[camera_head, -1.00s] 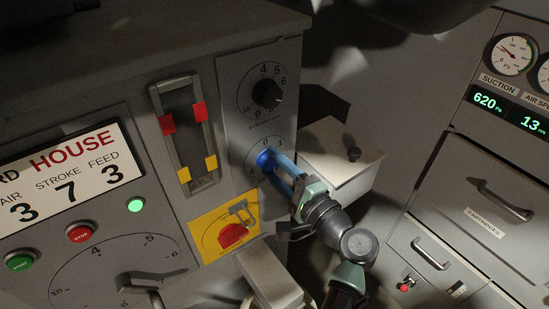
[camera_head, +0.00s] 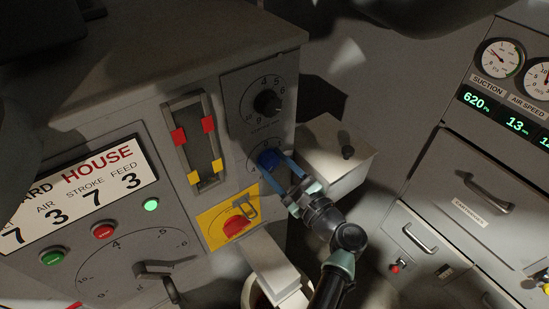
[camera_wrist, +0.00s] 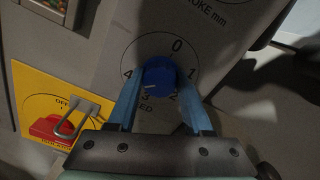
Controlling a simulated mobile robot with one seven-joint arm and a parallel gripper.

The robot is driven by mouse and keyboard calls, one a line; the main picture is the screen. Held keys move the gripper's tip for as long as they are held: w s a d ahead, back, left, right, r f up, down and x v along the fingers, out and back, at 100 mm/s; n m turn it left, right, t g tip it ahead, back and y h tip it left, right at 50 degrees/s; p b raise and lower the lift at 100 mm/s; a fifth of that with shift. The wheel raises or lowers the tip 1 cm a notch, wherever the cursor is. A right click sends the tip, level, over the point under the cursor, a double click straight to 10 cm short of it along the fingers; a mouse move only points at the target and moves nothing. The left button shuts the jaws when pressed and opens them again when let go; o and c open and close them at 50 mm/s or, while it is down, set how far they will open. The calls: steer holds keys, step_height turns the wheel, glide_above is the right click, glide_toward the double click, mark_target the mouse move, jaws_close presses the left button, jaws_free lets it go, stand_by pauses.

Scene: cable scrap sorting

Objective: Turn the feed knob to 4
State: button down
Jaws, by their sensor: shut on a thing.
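The blue feed knob (camera_head: 269,159) sits on the lower dial of the grey panel. It also shows in the wrist view (camera_wrist: 160,72), where its white mark points to the lower left, near the 3. The 4 on the dial (camera_wrist: 127,74) is at the left of the knob. My gripper (camera_head: 274,170) is shut on the knob, with one blue finger on each side, as the wrist view shows (camera_wrist: 161,88). The sign (camera_head: 85,193) reads 3 under FEED.
The black stroke knob (camera_head: 267,102) is just above. A yellow plate with a red switch (camera_head: 236,226) and a metal hasp is at lower left of the feed dial.

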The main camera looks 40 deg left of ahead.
steer(key=shift+m+p, duration=0.4)
steer(key=shift+m, duration=0.5)
steer(key=shift+c, duration=1.5)
jaws_free()
steer(key=b+v, duration=0.3)
steer(key=v, duration=1)
